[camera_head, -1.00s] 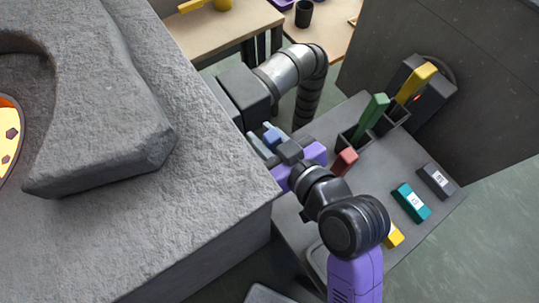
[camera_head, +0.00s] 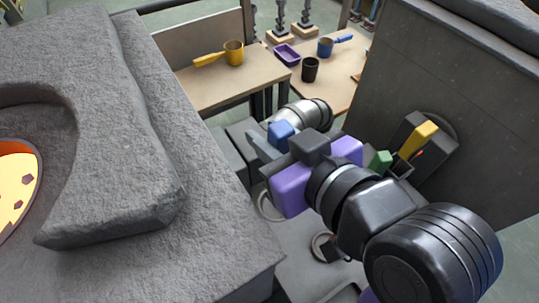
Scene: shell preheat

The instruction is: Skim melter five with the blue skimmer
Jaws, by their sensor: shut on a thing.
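My gripper (camera_head: 270,146), with a purple and dark grey body, is shut on the blue skimmer (camera_head: 281,133). Only the skimmer's blue handle end shows, between the grey fingers; its head is hidden. The gripper is just right of the grey stone block of a melter (camera_head: 110,130). The melter's round opening at the left edge holds a glowing yellow-orange melt (camera_head: 16,182) with several dark specks floating on it. No number is readable on the melter. The gripper is well to the right of the melt, with the stone rim between them.
A green handle (camera_head: 381,160) and a yellow handle (camera_head: 420,137) stand right of my gripper, near a dark wall (camera_head: 450,75).

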